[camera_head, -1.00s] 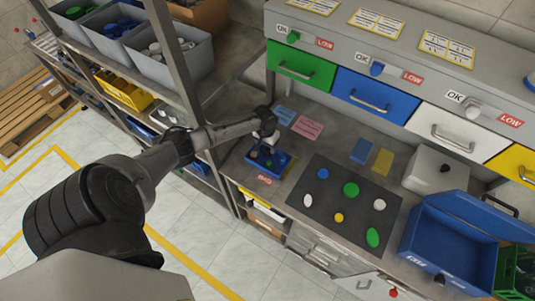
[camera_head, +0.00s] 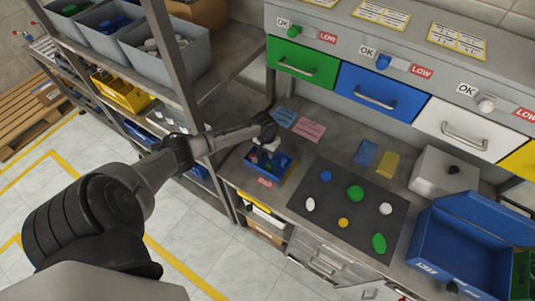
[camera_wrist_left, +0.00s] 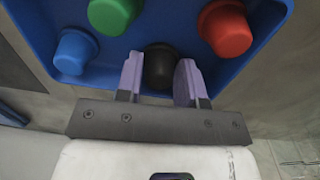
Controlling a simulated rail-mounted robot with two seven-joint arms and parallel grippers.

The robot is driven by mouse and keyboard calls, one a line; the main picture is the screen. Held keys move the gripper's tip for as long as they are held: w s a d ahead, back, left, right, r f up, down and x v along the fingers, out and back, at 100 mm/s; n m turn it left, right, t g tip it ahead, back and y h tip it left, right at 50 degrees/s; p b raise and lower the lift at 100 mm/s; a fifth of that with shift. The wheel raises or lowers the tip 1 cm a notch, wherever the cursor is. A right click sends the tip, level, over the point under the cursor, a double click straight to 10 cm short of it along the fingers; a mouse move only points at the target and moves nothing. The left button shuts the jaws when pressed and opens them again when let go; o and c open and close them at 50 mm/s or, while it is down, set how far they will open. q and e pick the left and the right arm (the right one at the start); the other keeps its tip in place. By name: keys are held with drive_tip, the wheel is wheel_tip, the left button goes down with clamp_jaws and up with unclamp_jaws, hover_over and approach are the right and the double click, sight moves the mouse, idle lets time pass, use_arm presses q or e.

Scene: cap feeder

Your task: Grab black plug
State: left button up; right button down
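The black plug (camera_wrist_left: 160,66) sits in a blue tray (camera_wrist_left: 157,20) in the left wrist view, at the near side of the tray. My left gripper (camera_wrist_left: 160,80) has its two pale purple fingers on either side of the plug, with a small gap visible at the right finger. The fingers are apart. In the head view the left gripper (camera_head: 267,158) is over the blue tray (camera_head: 284,168) at the left of the workbench, and it hides much of the tray. My right gripper is not in view.
The tray also holds a blue plug (camera_wrist_left: 75,52), a green plug (camera_wrist_left: 113,14) and a red plug (camera_wrist_left: 225,29) close to the fingers. A dark mat (camera_head: 362,238) with several coloured caps lies to the right. An open blue toolbox (camera_head: 455,255) stands farther right.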

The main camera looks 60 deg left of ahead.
use_arm(q)
drive_tip(key=c, duration=0.5)
drive_tip(key=shift+o, duration=0.2)
